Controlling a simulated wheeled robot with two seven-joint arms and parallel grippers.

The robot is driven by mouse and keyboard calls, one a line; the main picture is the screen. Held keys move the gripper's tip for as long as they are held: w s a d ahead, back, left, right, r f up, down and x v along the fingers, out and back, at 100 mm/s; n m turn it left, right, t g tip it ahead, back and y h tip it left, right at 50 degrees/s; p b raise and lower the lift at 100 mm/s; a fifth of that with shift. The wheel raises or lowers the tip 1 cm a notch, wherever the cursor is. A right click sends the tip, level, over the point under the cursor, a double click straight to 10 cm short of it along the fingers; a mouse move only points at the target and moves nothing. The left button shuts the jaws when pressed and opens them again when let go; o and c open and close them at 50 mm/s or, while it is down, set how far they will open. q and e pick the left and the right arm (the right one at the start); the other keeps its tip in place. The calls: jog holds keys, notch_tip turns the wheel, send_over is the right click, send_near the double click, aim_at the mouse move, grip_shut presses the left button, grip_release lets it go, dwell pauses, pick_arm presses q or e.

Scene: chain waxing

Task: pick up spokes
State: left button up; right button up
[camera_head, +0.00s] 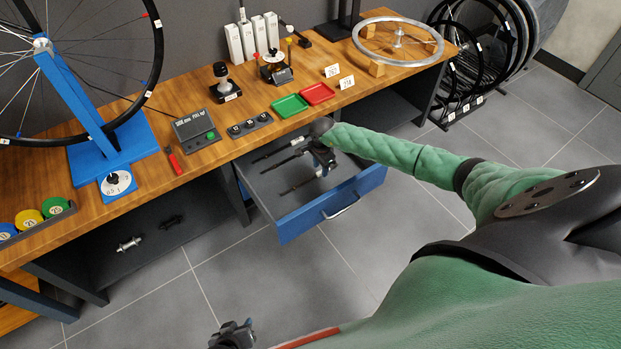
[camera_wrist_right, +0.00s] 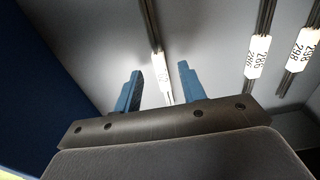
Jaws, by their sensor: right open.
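Several spoke bundles with white paper labels lie in the open blue-fronted drawer (camera_head: 318,214). In the right wrist view, one bundle (camera_wrist_right: 161,72) shows between my right fingertips. A bundle labelled 286 (camera_wrist_right: 257,60) and one labelled 298 (camera_wrist_right: 303,48) lie to its right. In the head view the bundles are thin dark rods (camera_head: 300,186). My right gripper (camera_wrist_right: 160,86) is open over the drawer; in the head view it (camera_head: 322,160) hides part of the bundles. I cannot tell whether its fingers touch the bundle. My left gripper (camera_head: 232,336) is at the bottom edge, partly cut off, away from the drawer.
The wooden bench (camera_head: 215,165) above the drawer holds a green tray (camera_head: 289,106), a red tray (camera_head: 318,93), two number cards, a black scale-like box (camera_head: 196,130) and a silver rim (camera_head: 398,42). A wheel stands on a blue stand (camera_head: 112,148). The grey floor is clear.

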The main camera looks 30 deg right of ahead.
pick_arm(q)
jog(key=shift+r, duration=0.35)
pick_arm(e)
jog(key=shift+f, duration=1)
grip_shut()
jog(key=shift+r, duration=0.15)
